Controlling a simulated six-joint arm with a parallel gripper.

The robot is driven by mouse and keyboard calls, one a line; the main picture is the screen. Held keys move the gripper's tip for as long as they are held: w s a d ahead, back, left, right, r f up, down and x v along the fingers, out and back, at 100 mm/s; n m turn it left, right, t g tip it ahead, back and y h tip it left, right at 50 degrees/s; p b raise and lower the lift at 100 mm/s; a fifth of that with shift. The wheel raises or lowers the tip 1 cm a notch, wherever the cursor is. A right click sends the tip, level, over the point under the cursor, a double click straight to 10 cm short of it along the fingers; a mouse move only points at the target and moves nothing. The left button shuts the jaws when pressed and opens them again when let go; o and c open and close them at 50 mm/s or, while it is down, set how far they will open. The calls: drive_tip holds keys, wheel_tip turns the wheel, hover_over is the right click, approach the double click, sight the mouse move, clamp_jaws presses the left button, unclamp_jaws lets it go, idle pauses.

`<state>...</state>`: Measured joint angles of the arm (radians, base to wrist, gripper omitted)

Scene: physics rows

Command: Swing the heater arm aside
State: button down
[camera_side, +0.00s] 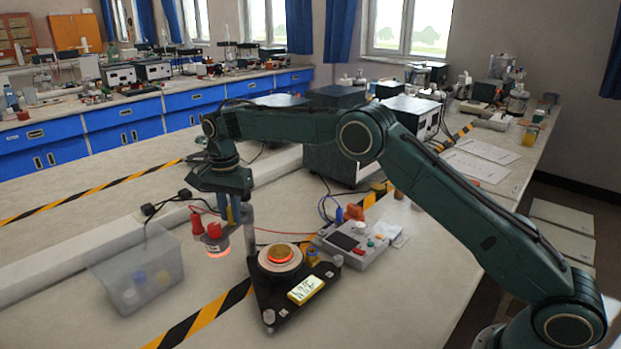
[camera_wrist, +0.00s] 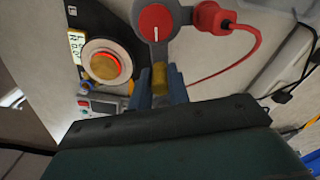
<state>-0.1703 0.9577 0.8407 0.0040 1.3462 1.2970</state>
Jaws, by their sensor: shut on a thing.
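The heater arm has a round grey head (camera_wrist: 157,40) with a red cap, a red plug (camera_wrist: 208,17) and a yellow grip (camera_wrist: 159,79). In the side view, the heater head (camera_side: 215,243) glows orange underneath and hangs left of the round plate (camera_side: 281,258), not over it. The plate has an orange-glowing centre and sits on a black base (camera_side: 271,300) with a lit display (camera_side: 305,290). My gripper (camera_wrist: 160,80) is shut on the yellow grip. In the side view my gripper (camera_side: 234,212) points down beside the grey post (camera_side: 250,235), which it partly hides.
A translucent bin (camera_side: 140,270) with small items stands left of the heater head. A grey control box (camera_side: 357,244) stands right of the base. A red cable (camera_wrist: 235,70) runs from the plug. Striped tape (camera_side: 205,320) crosses the bench; the front right bench is clear.

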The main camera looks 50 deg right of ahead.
drive_tip(key=shift+w+r, duration=0.15)
idle(0.4)
drive_tip(key=c, duration=1.3)
unclamp_jaws()
drive_tip(key=shift+r, duration=0.1)
drive_tip(key=shift+r, duration=3.6)
